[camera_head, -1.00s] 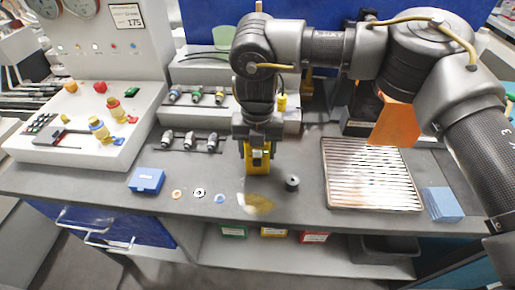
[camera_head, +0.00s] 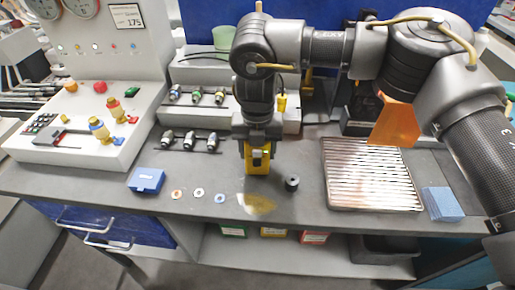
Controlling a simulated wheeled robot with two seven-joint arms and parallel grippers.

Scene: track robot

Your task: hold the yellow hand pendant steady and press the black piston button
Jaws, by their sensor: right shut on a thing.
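My right gripper (camera_head: 258,143) comes down from above over the middle of the workbench. It is shut on the yellow hand pendant (camera_head: 257,162), which hangs upright below the jaws near the bench top. The jaws hide the pendant's upper part. A small light shows on the pendant's front. I cannot clearly make out the black piston button on it. A small black round piece (camera_head: 291,183) stands on the bench just right of the pendant, apart from it. My left gripper is not in view.
A ribbed metal tray (camera_head: 327,172) and a blue block (camera_head: 442,204) lie to the right. A blue box (camera_head: 146,180) and small rings lie to the left. A yellowish patch (camera_head: 257,203) marks the bench in front. A control panel (camera_head: 82,150) stands at far left.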

